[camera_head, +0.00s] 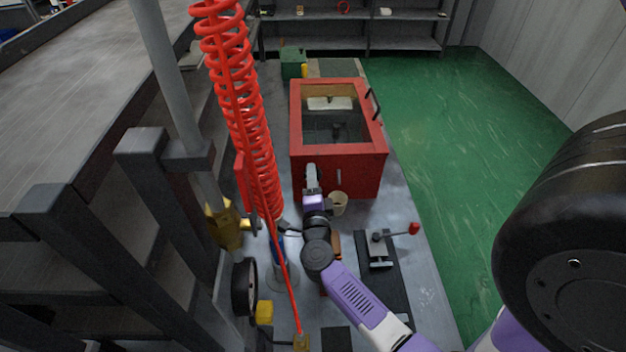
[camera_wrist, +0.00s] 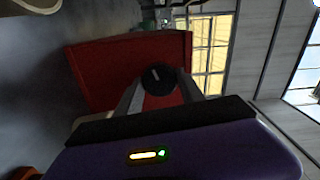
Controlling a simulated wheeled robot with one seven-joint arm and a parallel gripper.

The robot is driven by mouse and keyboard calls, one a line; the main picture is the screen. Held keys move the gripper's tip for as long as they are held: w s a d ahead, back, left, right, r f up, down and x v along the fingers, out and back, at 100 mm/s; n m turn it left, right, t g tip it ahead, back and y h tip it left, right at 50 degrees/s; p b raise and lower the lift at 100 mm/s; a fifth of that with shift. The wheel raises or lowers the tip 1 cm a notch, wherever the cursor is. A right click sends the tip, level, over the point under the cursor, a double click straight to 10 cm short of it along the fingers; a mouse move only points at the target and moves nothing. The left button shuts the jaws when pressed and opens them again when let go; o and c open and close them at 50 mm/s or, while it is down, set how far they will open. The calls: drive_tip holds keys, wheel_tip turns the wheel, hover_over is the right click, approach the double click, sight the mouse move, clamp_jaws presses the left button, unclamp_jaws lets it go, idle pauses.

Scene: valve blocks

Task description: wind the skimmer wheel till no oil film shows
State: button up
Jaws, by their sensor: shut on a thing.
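A red box (camera_head: 340,175) with a clear window (camera_head: 338,126) in its top stands ahead of my arm. A pale part and a dark part show through the window, but I cannot tell whether an oil film is there. My gripper (camera_head: 312,170) is at the left of the box's front face. In the wrist view my gripper (camera_wrist: 160,92) has its fingers on both sides of a round black knob (camera_wrist: 158,76) with a white mark, on the red face (camera_wrist: 105,68). It is shut on this knob. I cannot tell surely that the knob is the skimmer wheel.
A beige cup (camera_head: 338,203) stands just right of my gripper. A red coiled hose (camera_head: 240,95) hangs close on the left. A clamp with a red-tipped lever (camera_head: 380,245) is at the right front of the bench. Green floor (camera_head: 450,120) is clear on the right.

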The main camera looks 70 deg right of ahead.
drive_tip(key=shift+f+m+b, duration=0.2)
drive_tip(key=shift+m+b, duration=3)
drive_tip(key=shift+m, duration=5.6)
drive_tip(key=o, duration=1.3)
drive_tip(key=shift+r, duration=0.1)
drive_tip(key=shift+o, duration=0.2)
